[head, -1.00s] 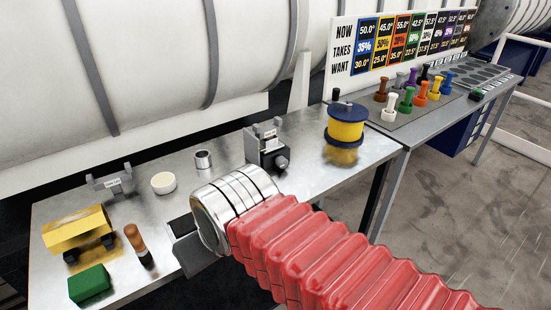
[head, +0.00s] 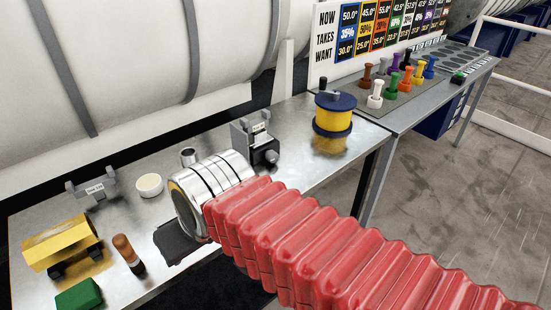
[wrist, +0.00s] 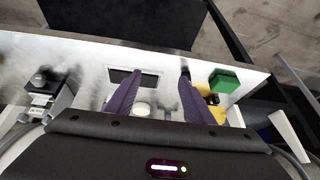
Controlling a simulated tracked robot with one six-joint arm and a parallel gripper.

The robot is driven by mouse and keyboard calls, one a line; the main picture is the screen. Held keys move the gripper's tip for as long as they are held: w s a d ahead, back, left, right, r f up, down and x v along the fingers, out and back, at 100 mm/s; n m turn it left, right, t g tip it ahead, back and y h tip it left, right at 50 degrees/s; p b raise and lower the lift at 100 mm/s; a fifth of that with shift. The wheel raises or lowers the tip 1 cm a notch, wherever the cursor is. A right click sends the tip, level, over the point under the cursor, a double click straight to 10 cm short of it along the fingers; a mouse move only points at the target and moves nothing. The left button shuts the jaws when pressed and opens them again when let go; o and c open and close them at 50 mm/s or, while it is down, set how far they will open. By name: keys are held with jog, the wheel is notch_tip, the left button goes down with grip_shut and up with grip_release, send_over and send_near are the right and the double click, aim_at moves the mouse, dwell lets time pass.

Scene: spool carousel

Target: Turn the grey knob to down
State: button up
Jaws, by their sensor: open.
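The grey knob (head: 271,157) is on the front of a small dark device with a grey bracket (head: 252,137), standing near the back edge of the metal table. The device shows at the left in the wrist view, with the knob (wrist: 45,76) on its near-dark block. I cannot read which way the knob points. My gripper (wrist: 160,80) is open and empty, its two dark purple fingers spread over the table. The device lies well to the left of the fingers in the wrist view. In the head view my silver wrist and red sleeve hide most of the gripper.
Coloured pegs stand on the carousel bench at right. A large white cylinder rises behind.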

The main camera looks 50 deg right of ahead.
jog(key=w+d+f+m+y, duration=0.3)
jog(key=w+f+m+y, duration=0.15)
jog(key=m, duration=0.55)
jog(key=m+t+h, duration=0.7)
jog(key=m+t, duration=0.1)
jog(key=m, duration=1.8)
send_near(275, 158)
jog(key=v, duration=0.4)
jog(key=shift+s+a+r, duration=0.2)
jog(key=shift+r, duration=0.05)
jog(key=shift+w, duration=0.1)
jog(key=x, duration=1.3)
jog(key=shift+w+d+f, duration=0.15)
jog(key=shift+w+f, duration=0.05)
jog(key=shift+w, duration=0.1)
